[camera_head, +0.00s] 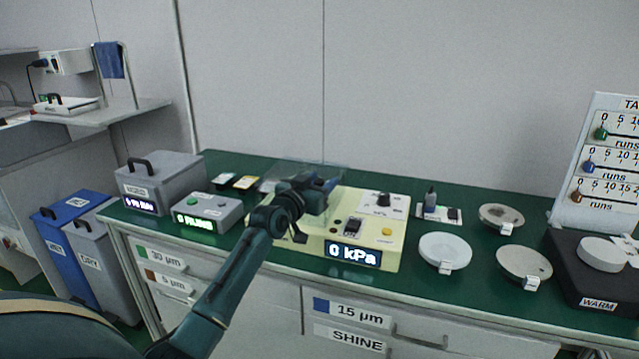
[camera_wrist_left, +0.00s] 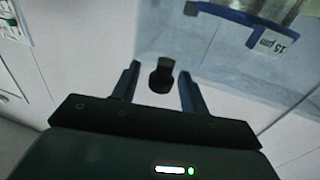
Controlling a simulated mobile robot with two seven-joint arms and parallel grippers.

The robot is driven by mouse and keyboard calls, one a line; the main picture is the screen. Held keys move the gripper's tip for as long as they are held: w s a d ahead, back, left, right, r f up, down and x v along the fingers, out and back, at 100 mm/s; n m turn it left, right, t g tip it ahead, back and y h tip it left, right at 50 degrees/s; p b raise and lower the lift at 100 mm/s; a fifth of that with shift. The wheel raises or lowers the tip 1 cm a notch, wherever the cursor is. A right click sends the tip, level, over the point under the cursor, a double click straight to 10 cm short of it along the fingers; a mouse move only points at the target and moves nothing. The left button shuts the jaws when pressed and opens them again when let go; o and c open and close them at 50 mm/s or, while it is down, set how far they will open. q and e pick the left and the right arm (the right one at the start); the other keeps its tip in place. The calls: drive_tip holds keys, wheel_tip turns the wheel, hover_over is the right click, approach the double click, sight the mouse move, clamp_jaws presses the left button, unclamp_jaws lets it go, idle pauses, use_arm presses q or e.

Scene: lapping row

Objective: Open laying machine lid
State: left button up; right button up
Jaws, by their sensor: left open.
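The cream laying machine (camera_head: 393,215) stands on the green bench, its display reading "0 kPa". A clear lid (camera_head: 300,164) shows at its back left, partly hidden behind my left gripper (camera_head: 318,193). In the left wrist view, the clear bluish lid (camera_wrist_left: 215,65) fills the upper right. A small black knob (camera_wrist_left: 161,76) shows between the two fingers of my left gripper (camera_wrist_left: 160,70), which is open. I cannot tell whether either finger touches the knob. A blue bar (camera_wrist_left: 235,16) with a "15 µm" tag shows through the lid. My right gripper is not in view.
Left of the machine are a grey box with a display (camera_head: 207,212) and a handled grey container (camera_head: 160,180). Right are several round plates, including a white one (camera_head: 445,249), and a black "WARM" unit (camera_head: 590,275). Drawers line the bench front.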

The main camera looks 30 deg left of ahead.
use_arm(q)
clamp_jaws()
idle(0.4)
